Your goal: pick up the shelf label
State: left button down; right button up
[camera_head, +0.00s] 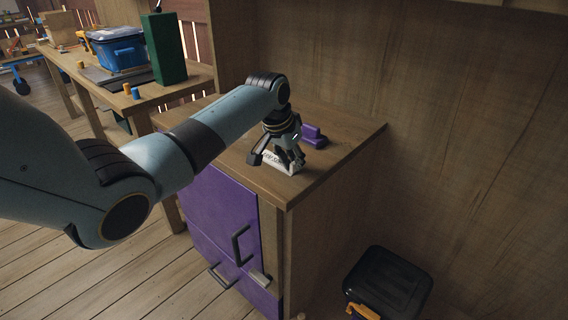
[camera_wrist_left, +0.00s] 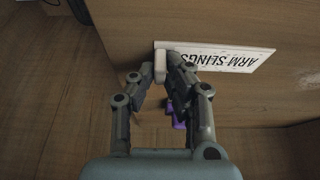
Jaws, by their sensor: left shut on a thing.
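The shelf label is a white plate with the black words "ARM SLINGS"; it shows in the left wrist view (camera_wrist_left: 232,59) and in the head view (camera_head: 284,167). It is at the top of the wooden cabinet (camera_head: 345,140); I cannot tell whether it still touches the top. My left gripper (camera_head: 277,156) points down over the cabinet and is shut on the label. My right gripper is in neither view.
A purple object (camera_head: 315,137) lies on the cabinet top behind the gripper. The cabinet has purple doors (camera_head: 219,215) with handles. A black lidded bin (camera_head: 388,283) stands on the floor at right. A workbench with a blue bin (camera_head: 119,50) and green block (camera_head: 164,48) stands at left.

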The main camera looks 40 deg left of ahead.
pick_arm(q)
jog(key=shift+r, duration=0.55)
notch_tip(320, 180, up, 3)
jog(key=shift+f+p, duration=0.15)
jog(key=shift+p, duration=0.15)
jog(key=d+r, duration=0.7)
jog(key=d, duration=0.4)
jog(key=shift+d+p, duration=0.35)
jog(key=shift+w+r, duration=0.1)
